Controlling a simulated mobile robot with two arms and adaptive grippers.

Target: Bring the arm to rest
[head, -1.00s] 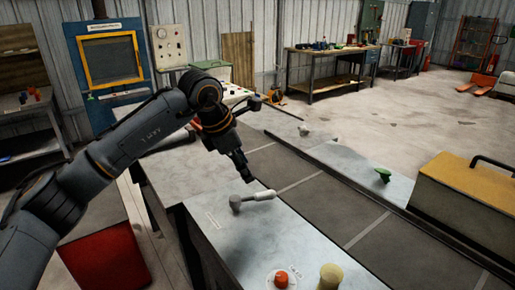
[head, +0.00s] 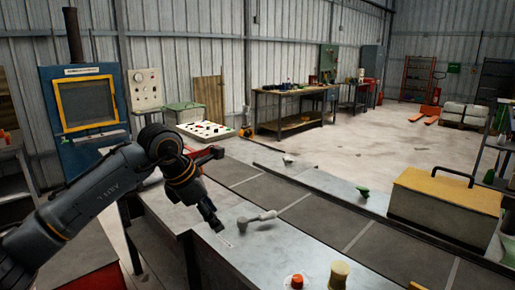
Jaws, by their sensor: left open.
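My left arm comes in from the left. Its gripper (head: 214,222) points down over the near metal table (head: 262,252) and is open, with nothing seen between its fingers. My right gripper is not in view.
An orange-red knob (head: 297,281) and a tan cylinder (head: 339,274) stand at the table's front. A conveyor belt (head: 300,215) runs beyond.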

